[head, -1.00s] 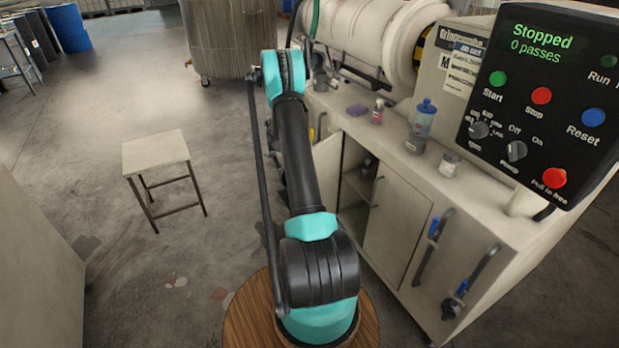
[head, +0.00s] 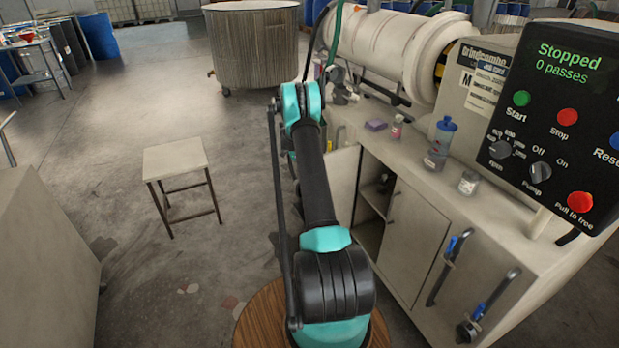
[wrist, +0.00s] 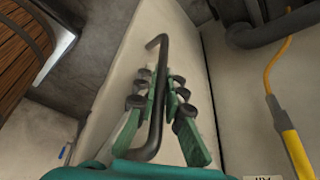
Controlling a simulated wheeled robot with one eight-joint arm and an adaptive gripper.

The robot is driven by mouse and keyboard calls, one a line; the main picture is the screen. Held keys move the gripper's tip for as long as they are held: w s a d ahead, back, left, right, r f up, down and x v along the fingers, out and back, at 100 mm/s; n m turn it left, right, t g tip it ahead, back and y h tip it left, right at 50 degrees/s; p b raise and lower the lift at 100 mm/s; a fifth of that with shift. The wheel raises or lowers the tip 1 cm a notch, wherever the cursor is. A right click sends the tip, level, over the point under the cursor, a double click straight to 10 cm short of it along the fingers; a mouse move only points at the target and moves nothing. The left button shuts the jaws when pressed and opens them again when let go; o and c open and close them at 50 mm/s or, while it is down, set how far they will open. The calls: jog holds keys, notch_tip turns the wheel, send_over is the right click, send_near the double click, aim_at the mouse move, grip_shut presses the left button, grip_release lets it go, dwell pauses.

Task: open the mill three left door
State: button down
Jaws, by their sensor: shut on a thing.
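The mill three left door (head: 342,190) stands ajar on the mill's cabinet in the head view, with the dark cabinet inside showing beside it. In the wrist view the pale door panel (wrist: 118,75) fills the middle and carries a dark bent bar handle (wrist: 158,75). My gripper (wrist: 162,85) is shut on this handle, with teal fingers and dark pads on both sides of the bar. In the head view my own arm hides the gripper and handle.
A closed right door (head: 412,240) adjoins the opening. Bottles, a jar (head: 468,183) and a purple block (head: 376,125) stand on the cabinet top. A stool (head: 175,158) stands on the open floor at left. A yellow cable (wrist: 285,120) hangs at right in the wrist view.

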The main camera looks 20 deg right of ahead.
jog(key=c, duration=1.6)
grip_release()
jog(key=shift+a, duration=0.35)
jog(key=shift+d, duration=0.15)
jog(key=v, duration=1.2)
